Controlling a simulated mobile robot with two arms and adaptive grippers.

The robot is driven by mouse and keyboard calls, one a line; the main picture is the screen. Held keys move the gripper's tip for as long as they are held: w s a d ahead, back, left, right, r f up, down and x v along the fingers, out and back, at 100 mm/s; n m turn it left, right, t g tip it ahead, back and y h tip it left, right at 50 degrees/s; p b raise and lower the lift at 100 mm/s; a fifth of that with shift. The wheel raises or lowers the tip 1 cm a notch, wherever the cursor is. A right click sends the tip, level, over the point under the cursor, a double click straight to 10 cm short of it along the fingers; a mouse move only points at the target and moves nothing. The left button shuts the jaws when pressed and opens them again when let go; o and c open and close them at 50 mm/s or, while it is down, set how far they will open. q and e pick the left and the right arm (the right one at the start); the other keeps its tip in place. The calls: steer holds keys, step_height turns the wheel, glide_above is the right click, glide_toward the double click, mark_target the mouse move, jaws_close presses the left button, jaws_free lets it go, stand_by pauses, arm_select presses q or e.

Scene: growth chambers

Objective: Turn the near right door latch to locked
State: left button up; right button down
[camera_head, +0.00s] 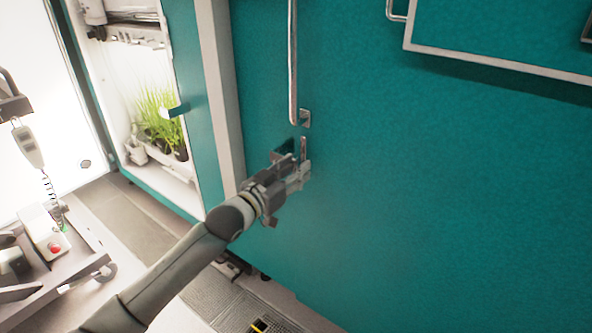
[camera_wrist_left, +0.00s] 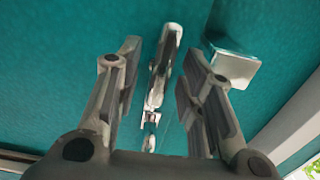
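The door latch (camera_head: 303,146) is a small metal lever on the teal door (camera_head: 400,200), just below the lower end of a long vertical handle. In the head view its upper part shows upright and my left gripper hides the rest. My left gripper (camera_head: 293,171) is at the latch, its arm coming from the lower left. In the left wrist view the latch (camera_wrist_left: 164,62) lies between the two spread fingers, with a visible gap on each side. No contact shows. My right gripper is in neither view.
A framed panel (camera_head: 500,62) is at upper right. At left are an open chamber with green plants (camera_head: 160,115) and a cart (camera_head: 75,255).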

arm_select(q)
steer(key=shift+w+d, duration=0.35)
steer(key=shift+w, duration=0.1)
jaws_close()
